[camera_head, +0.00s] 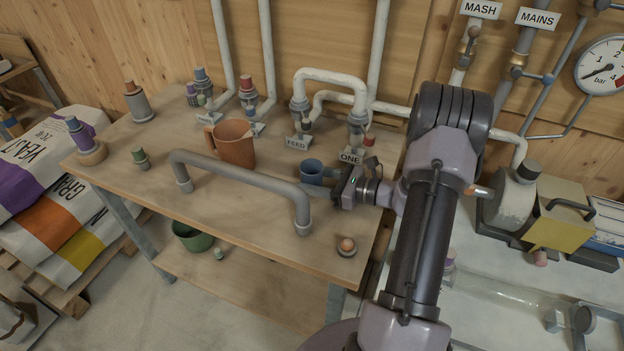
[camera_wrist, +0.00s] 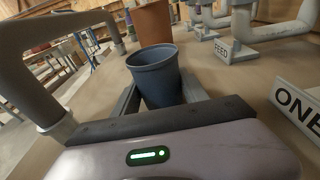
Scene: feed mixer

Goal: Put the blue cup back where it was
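The blue cup (camera_head: 311,171) is upright on or just above the wooden table, in front of the FEED and ONE signs; I cannot tell whether it touches the top. It also shows in the wrist view (camera_wrist: 156,75), its rim facing up. My gripper (camera_head: 318,190) reaches in low from the right. Its fingers lie on either side of the cup's lower part (camera_wrist: 162,97). I cannot see whether both press on it. No mark of an earlier place for the cup shows.
A grey rail (camera_head: 240,175) arches over the table's front, left of the cup. A brown jug (camera_head: 236,145) stands behind it. The FEED sign (camera_head: 297,143) and ONE sign (camera_head: 350,157) stand by the white pipes. An egg-like object in a small holder (camera_head: 346,246) sits at the front right corner.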

